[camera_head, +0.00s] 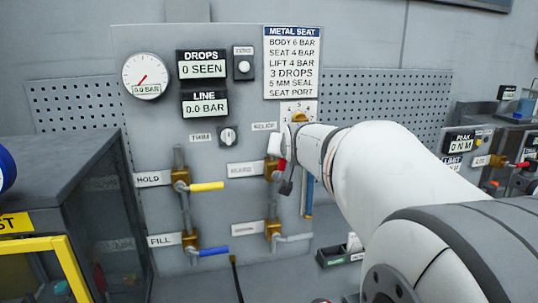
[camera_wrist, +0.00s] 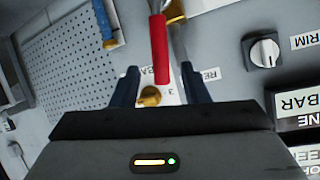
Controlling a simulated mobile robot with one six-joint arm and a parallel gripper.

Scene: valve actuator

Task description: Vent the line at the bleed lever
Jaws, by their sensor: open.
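In the wrist view, a lever with a red sleeve (camera_wrist: 160,48) runs down from the top edge into the space between my fingers. My gripper (camera_wrist: 160,74) is open, with one dark finger on each side of the lever and gaps showing. In the head view, a little of the red lever (camera_head: 283,164) shows below my white wrist, beside the upper right brass valve (camera_head: 277,175). My wrist hides most of the lever and fingers there. The label beside this valve (camera_head: 246,169) is too blurred to read surely.
The HOLD valve has a yellow lever (camera_head: 206,186), and the FILL valve a blue lever (camera_head: 214,250). The line display (camera_head: 205,107) reads 0.0 BAR; the drops display (camera_head: 202,70) reads 0 SEEN. A brass knob (camera_wrist: 150,97) sits close beyond my gripper. A dark cabinet (camera_head: 60,165) stands left.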

